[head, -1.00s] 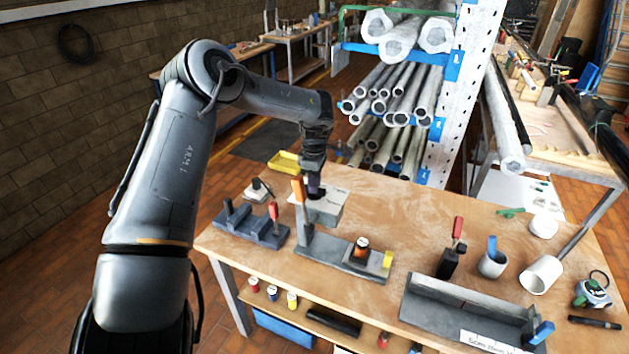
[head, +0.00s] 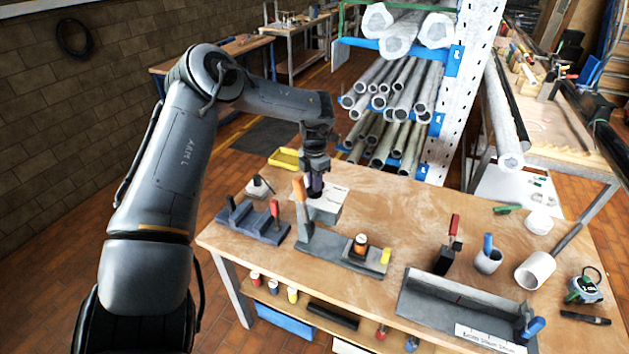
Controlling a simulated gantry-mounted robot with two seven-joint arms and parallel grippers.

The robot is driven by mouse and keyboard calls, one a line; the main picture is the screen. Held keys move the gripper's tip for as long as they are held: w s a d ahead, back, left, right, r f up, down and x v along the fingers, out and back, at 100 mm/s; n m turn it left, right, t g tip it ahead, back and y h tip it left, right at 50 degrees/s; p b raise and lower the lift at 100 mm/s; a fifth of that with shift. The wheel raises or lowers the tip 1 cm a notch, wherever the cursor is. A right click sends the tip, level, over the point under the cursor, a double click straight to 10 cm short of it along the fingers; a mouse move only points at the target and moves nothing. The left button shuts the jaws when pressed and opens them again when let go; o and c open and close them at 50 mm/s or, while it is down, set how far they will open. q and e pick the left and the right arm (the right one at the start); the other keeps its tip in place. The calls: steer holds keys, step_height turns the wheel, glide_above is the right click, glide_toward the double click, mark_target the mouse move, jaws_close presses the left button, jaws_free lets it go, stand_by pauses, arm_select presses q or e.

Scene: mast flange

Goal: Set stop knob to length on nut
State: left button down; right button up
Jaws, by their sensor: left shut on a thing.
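My left gripper (head: 315,188) comes down over a pale grey block (head: 328,210) at the back left of the workbench. It is shut on a small dark thing at the block's top; its shape is mostly hidden by the fingers. A grey trough with a ruler strip (head: 484,337) lies at the front right. A blue knob (head: 534,327) stands at the trough's right end, apart from my gripper. I cannot make out for sure which thing is the nut. My right gripper is out of view.
A grey fixture (head: 330,254) with an orange upright handle, a dark-and-orange piece and a yellow piece lies mid-bench. A clamp block with a red handle (head: 266,226) is left. A red-handled tool, cups and a tape measure (head: 584,290) stand right. Bare wood lies between.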

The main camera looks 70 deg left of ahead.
arm_select(q)
steer(key=n, duration=0.5)
steer(key=shift+n, duration=0.3)
stand_by(0.4)
steer(key=c, duration=1.1)
jaws_free()
steer(key=shift+r, duration=0.1)
steer(key=shift+r, duration=5.3)
